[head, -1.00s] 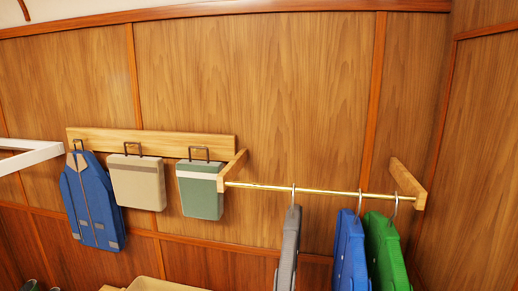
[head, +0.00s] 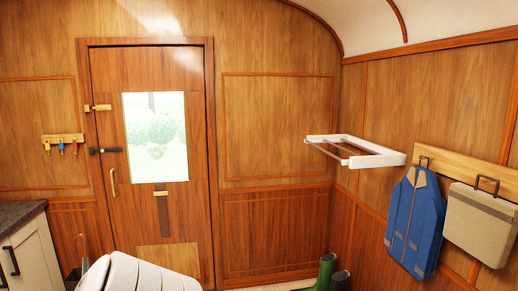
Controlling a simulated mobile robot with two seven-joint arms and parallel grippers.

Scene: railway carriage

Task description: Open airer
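The airer (head: 385,159) is a white frame with thin rails, fixed to the right-hand wooden wall in the head view. It juts out from the wall toward the left, left of and a little above a hanging blue jacket. How far it is extended is hard to tell from here. Neither of my grippers shows in the head view.
A wooden door (head: 155,215) with a window stands at the left. A blue jacket (head: 415,222) and a beige bag (head: 481,222) hang on a wall rack (head: 468,166). Green boots (head: 326,272) stand below the airer.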

